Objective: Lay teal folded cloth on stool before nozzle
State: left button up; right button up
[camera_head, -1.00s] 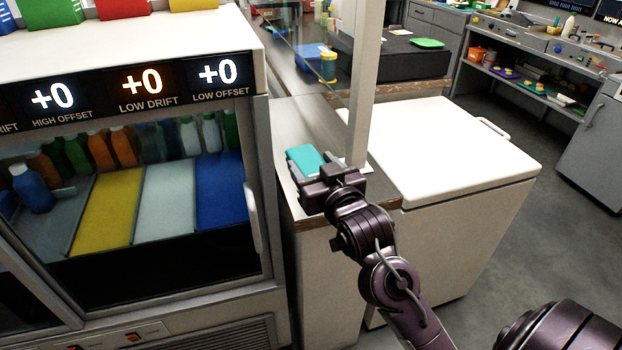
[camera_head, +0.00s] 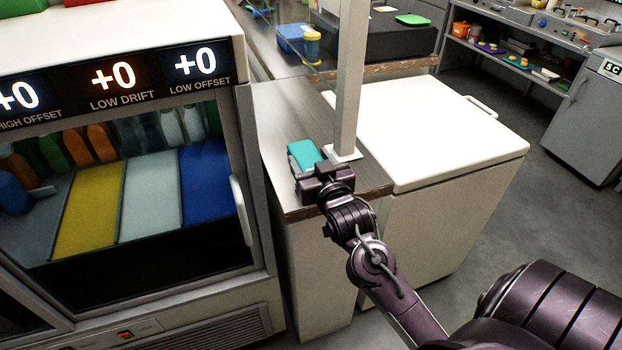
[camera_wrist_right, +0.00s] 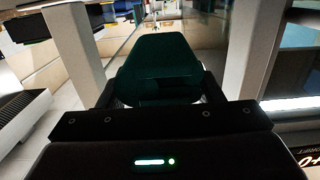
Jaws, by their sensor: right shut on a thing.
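The teal folded cloth (camera_head: 305,153) is at the near end of a narrow counter, left of a pale post. My right gripper (camera_head: 309,169) is shut on the cloth from its near side. In the right wrist view, the cloth (camera_wrist_right: 160,65) looks dark green and sits between the two fingers (camera_wrist_right: 158,92). I cannot tell whether the cloth touches the counter or is held just above it. My left gripper is out of view. I cannot make out a stool or a nozzle in these frames.
The narrow counter (camera_head: 283,113) carries the post (camera_head: 348,90) close to my gripper's right. A glass-fronted cabinet (camera_head: 240,75) stands at left, with a protruding handle (camera_head: 242,210). A white-topped chest (camera_head: 430,125) is at right. Grey floor (camera_head: 490,215) beyond it is open.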

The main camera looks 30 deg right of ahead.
jog(key=shift+f, duration=0.75)
notch_tip(320, 180, down, 3)
jog(key=shift+f, duration=0.2)
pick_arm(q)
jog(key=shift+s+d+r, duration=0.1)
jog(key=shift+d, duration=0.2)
pick_arm(e)
jog(key=shift+f, duration=0.2)
jog(key=shift+f, duration=0.15)
jog(key=o, duration=1)
jog(key=shift+c, duration=0.2)
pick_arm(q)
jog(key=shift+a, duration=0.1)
